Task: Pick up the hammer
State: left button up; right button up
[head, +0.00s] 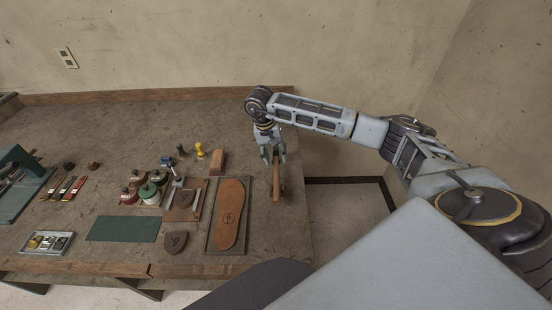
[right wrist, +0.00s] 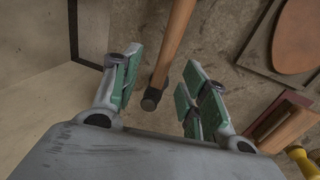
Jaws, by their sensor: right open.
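The hammer lies on the table near its right edge. Its wooden handle (head: 277,184) points toward the front edge in the head view. In the right wrist view its handle (right wrist: 174,45) runs up to the top edge, and its dark metal head sits between my fingers. My right gripper (head: 272,155) is over the head end of the hammer, partly hiding it. In the right wrist view my right gripper (right wrist: 158,84) is open, with green-padded fingers on either side of the hammer, apart from it. My left gripper is not in view.
A sole on a board (head: 230,212) lies left of the hammer, with a wooden block (head: 218,162) behind it. The table's right edge is close to the hammer.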

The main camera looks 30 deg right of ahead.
aim_at(276, 161)
jog(key=shift+d+f+p, duration=0.2)
jog(key=shift+f+p, duration=0.2)
jog(key=shift+f, duration=0.9)
jog(key=shift+d+f+p, duration=0.2)
jog(key=shift+f+p, duration=0.15)
jog(key=shift+f, duration=0.95)
grip_shut()
